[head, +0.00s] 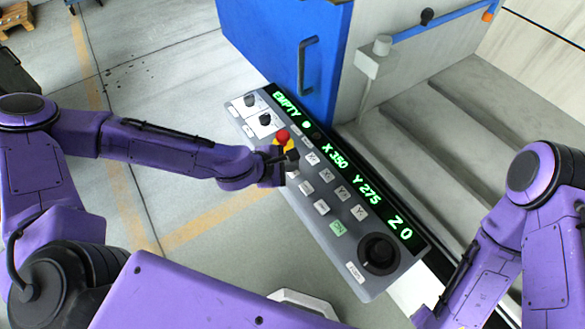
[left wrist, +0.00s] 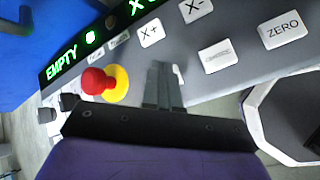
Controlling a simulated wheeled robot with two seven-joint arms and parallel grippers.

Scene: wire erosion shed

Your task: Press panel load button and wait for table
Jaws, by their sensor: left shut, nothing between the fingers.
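The grey control panel (head: 310,222) carries a display strip (head: 343,163) with green text: EMPTY, X 350, Y 275, Z 0. My left gripper (head: 290,155) is shut and empty over the panel, just beside the red stop knob (head: 283,136). In the left wrist view its closed fingers (left wrist: 163,88) point at the panel, right of the red knob (left wrist: 98,81). A white button (left wrist: 178,74) is mostly hidden behind the fingertips; its label is hidden. I cannot tell whether the fingers touch it. My right arm shows at the right, but its gripper is not in view.
Other panel controls are a green button (head: 338,228), a black dial (head: 379,254), and two small black switches at the upper left. A blue door (head: 280,40) with a handle stands behind the panel.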

